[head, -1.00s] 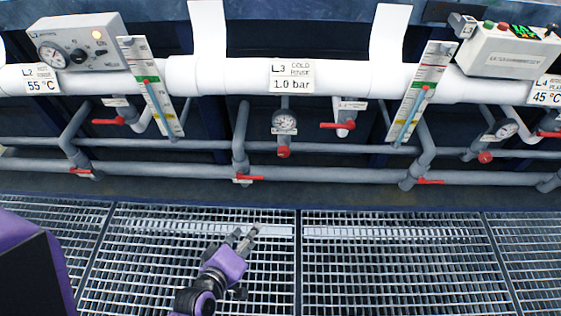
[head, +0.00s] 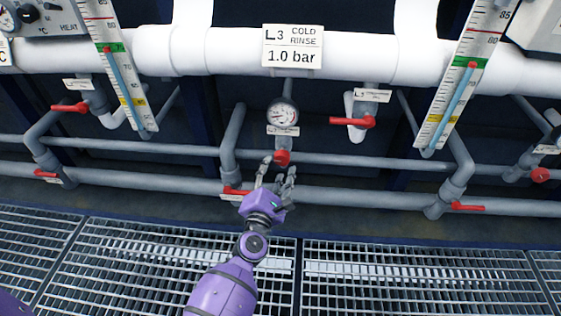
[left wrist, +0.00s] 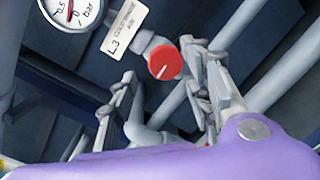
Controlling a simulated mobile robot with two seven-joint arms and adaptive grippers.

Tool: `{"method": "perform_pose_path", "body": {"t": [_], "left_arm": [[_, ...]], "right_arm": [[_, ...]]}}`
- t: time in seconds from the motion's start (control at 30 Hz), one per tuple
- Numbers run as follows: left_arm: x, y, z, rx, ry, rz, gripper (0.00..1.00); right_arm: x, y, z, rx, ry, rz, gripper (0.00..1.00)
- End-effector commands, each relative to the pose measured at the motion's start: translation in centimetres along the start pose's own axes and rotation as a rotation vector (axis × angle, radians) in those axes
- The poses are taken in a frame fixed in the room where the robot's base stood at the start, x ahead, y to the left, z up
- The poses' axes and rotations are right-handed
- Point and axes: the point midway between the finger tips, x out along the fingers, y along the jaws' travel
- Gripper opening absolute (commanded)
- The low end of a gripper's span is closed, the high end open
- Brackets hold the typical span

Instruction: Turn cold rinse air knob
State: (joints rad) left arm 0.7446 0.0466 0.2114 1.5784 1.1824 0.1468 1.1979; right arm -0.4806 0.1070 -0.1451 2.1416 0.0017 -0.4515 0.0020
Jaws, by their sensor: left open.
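The cold rinse air knob (head: 282,157) is a small red round knob below a white dial gauge (head: 283,113) under the "L3 COLD RINSE 1.0 bar" sign (head: 292,47). In the left wrist view the knob (left wrist: 164,62) shows face-on with a white line, beside a tag reading "L3 COLD RINSE AIR" (left wrist: 125,22). My left gripper (head: 277,172) is open, its fingers spread just below the knob in the head view. In the left wrist view the fingers (left wrist: 165,95) stand either side, with the knob between and beyond their tips. Contact cannot be told. My right gripper is not in view.
A red lever (head: 236,191) on the lower pipe sits close left of my gripper. Another red lever (head: 352,121) is to the right. Grey pipes (head: 340,160) run across behind. Two thermometer scales (head: 118,75) flank the area. Grating floor (head: 400,275) lies in front.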

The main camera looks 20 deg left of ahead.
Motion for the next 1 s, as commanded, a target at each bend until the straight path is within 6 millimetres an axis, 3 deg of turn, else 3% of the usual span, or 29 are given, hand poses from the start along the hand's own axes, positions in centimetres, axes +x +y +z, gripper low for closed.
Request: {"method": "perform_pose_path", "body": {"t": [0.1, 0.3, 0.67, 1.0], "left_arm": [[2.1, -0.1, 0.0, 0.002, -0.001, 0.000, 0.45], [4.6, -0.1, -0.1, 0.004, 0.000, -0.001, 0.45], [5.3, 0.0, -0.1, 0.005, 0.000, -0.001, 0.45], [5.3, 0.0, 0.0, 0.006, 0.000, 0.000, 0.05]], "right_arm": [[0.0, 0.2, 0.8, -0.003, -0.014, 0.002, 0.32], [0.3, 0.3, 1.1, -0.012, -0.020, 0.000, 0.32], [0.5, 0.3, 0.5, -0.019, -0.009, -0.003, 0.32], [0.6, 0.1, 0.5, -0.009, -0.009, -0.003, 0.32]]}}
